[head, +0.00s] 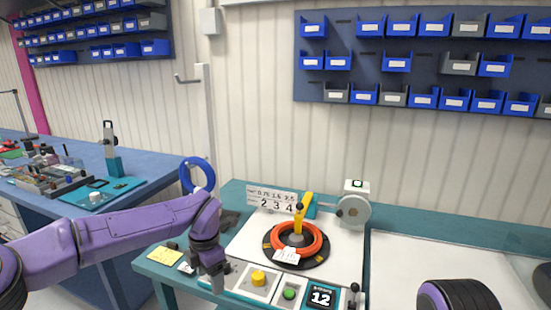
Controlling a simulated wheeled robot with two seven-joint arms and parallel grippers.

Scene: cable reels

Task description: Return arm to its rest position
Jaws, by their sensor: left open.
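My left arm comes in from the left, and its purple and black gripper (216,280) hangs fingers-down over the front left part of the table, left of the yellow button. It is open, and I see nothing between its fingers. An orange cable coil (318,240) lies on a dark round turntable (270,243) with a yellow arm at its hub and a white tag on its front. Part of my right arm shows at the lower right edge, and its gripper is not clearly visible.
A grey wheel device (354,211) stands behind right. A blue ring (211,172) is behind my left arm. A white panel (430,262) at right looks clear.

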